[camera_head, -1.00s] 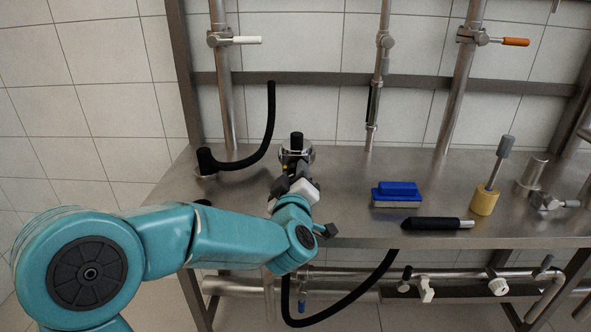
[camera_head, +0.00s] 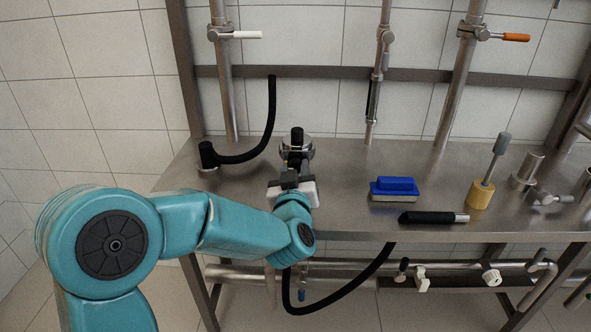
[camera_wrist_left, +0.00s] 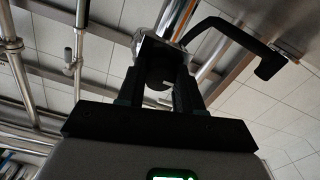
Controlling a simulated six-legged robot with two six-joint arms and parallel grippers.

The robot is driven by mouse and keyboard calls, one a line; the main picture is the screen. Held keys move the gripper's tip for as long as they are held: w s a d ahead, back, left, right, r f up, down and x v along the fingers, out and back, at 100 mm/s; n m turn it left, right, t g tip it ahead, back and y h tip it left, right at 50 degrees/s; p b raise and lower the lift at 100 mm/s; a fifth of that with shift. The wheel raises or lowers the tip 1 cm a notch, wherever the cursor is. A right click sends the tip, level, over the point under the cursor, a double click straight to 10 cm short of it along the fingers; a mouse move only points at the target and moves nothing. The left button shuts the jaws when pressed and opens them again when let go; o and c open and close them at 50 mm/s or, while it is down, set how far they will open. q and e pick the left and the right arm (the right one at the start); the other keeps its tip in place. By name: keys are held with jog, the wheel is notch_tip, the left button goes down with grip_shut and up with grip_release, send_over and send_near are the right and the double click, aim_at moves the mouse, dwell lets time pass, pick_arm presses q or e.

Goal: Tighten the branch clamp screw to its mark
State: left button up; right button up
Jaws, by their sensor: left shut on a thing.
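In the left wrist view the dark fingers (camera_wrist_left: 160,92) are shut on a dark rounded piece, which looks like the clamp screw (camera_wrist_left: 160,74). The metal clamp body (camera_wrist_left: 150,47) is just beyond it. The fingers hide most of the screw, and I cannot make out its mark. My right gripper is not in view.
A black hose (camera_head: 268,125) curves up left of the clamp. A blue brush (camera_head: 395,187), a black-handled tool (camera_head: 430,217) and a yellow-based tool (camera_head: 481,194) lie or stand to the right. Pipes with a white handle (camera_head: 246,35) and orange handle (camera_head: 516,37) rise behind.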

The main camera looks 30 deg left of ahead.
pick_arm(q)
jog(key=shift+f, duration=0.1)
jog(key=o, duration=1)
jog(key=shift+o, duration=0.2)
jog(key=b+v, duration=0.3)
jog(key=v, duration=1.3)
jog(key=shift+s+b, duration=0.2)
jog(key=shift+b, duration=0.15)
